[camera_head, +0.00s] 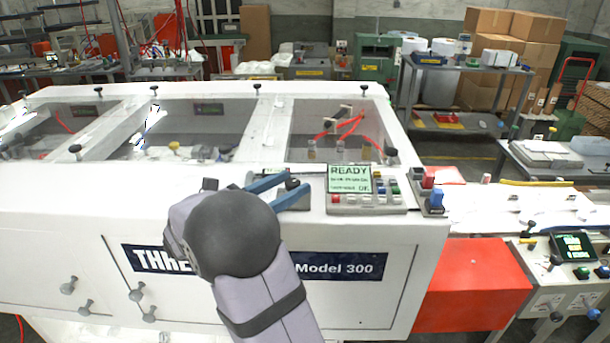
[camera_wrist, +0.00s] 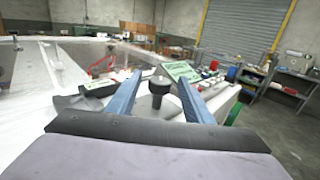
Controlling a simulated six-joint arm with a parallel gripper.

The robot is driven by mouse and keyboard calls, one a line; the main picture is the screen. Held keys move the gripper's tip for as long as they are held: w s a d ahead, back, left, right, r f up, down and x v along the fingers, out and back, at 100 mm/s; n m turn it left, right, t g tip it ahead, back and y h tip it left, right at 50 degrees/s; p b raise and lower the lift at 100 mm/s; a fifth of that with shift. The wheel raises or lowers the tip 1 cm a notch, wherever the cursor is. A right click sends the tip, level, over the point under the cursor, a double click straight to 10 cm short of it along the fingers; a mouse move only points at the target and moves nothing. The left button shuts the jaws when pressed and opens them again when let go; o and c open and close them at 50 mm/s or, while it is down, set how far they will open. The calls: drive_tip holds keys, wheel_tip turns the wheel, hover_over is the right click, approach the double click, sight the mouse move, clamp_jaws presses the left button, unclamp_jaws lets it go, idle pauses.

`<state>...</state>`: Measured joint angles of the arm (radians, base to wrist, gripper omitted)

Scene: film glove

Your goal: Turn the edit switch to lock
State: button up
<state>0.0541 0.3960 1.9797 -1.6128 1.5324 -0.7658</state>
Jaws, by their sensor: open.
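A dark knob (camera_head: 292,184) stands on the white machine's top edge, left of the green READY screen. It looks like the edit switch, but no label on it can be read and its setting cannot be told. My gripper (camera_head: 298,183) is open, its two blue fingers on either side of the knob. In the wrist view the dark knob (camera_wrist: 158,88) shows between the open fingers of my gripper (camera_wrist: 160,80), with gaps visible on both sides. Whether a finger touches it cannot be told.
The READY screen (camera_head: 349,178) and a panel of coloured buttons (camera_head: 389,189) are just right of the gripper. A blue switch (camera_head: 435,200) and a red one (camera_head: 428,178) stand farther right. Clear-lidded bays (camera_head: 335,130) with red tubing lie behind. A red box (camera_head: 473,285) is at lower right.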

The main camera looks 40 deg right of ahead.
sight(298, 180)
drive_tip(key=shift+d+p, duration=0.95)
drive_tip(key=shift+d, duration=1.75)
drive_tip(key=c, duration=1.1)
